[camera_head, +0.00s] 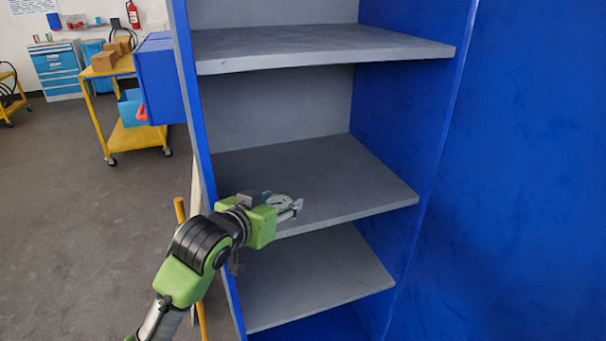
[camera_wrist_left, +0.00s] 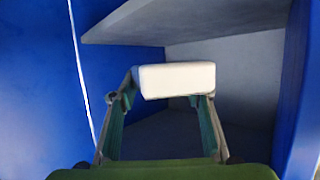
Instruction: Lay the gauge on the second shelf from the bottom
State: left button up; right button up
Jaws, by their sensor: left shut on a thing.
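The blue cabinet (camera_head: 455,150) has grey shelves, with a middle shelf (camera_head: 335,170) and a lower shelf (camera_head: 325,275) in the head view. My left gripper (camera_head: 296,207) reaches in from the left and overlaps the front of the middle shelf in the picture. In the left wrist view, its two fingers are shut on a pale, box-shaped gauge (camera_wrist_left: 177,79), whose plain face shows. The gauge is hardly visible in the head view, behind the gripper. I cannot tell whether it touches a shelf. My right gripper is not in view.
An upper shelf (camera_head: 320,45) is bare, and the visible parts of the shelves below look empty. The cabinet's left side panel (camera_head: 186,80) is close to my left arm. A yellow cart (camera_head: 125,110) with boxes stands at the back left.

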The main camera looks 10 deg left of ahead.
pick_arm(q)
jog(key=w+r+n+y, duration=0.1)
jog(key=w+r, duration=0.1)
jog(key=r, duration=0.1)
jog(key=shift+w, duration=0.15)
jog(key=shift+w+r+n+y, duration=0.25)
jog(key=shift+n+y, duration=0.05)
jog(key=p+x, duration=0.1)
jog(key=x, duration=0.4)
jog(key=f+p+x, duration=0.1)
jog(key=x, duration=0.4)
jog(key=s+f+p+x, duration=0.1)
jog(key=x, duration=0.4)
jog(key=shift+a+f, duration=0.15)
jog(key=shift+a, duration=0.05)
jog(key=shift+w+f, duration=0.6)
jog(key=shift+f, duration=0.2)
notch_tip(320, 180, down, 2)
jog(key=shift+s+f+p, duration=0.1)
jog(key=shift+f+p, duration=0.05)
jog(key=shift+p, duration=0.7)
jog(key=shift+f, duration=0.25)
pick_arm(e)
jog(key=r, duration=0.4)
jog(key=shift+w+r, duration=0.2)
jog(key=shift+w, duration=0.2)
